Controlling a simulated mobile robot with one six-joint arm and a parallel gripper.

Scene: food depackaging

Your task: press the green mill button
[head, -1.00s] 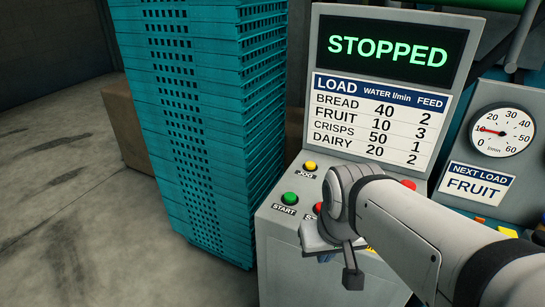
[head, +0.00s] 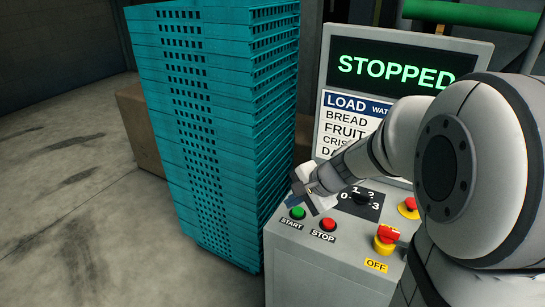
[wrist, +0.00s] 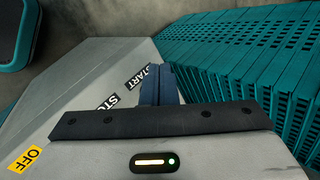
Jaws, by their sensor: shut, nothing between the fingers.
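The green START button (head: 297,213) is on the sloped top of the grey control panel (head: 330,275), at its left, in the head view. My gripper (head: 291,202) is just above and behind it, with the fingertips very close to the button; I cannot tell whether they touch. In the wrist view my gripper (wrist: 158,70) is shut and empty, its blue-grey fingers beside the START label (wrist: 152,76). The green button is hidden there. The screen (head: 390,68) reads STOPPED.
The red STOP button (head: 328,224) is right beside START. A dial (head: 362,200), a red-on-yellow button (head: 408,207) and a red OFF switch (head: 386,238) are further right. A tall stack of teal crates (head: 215,130) stands close on the left.

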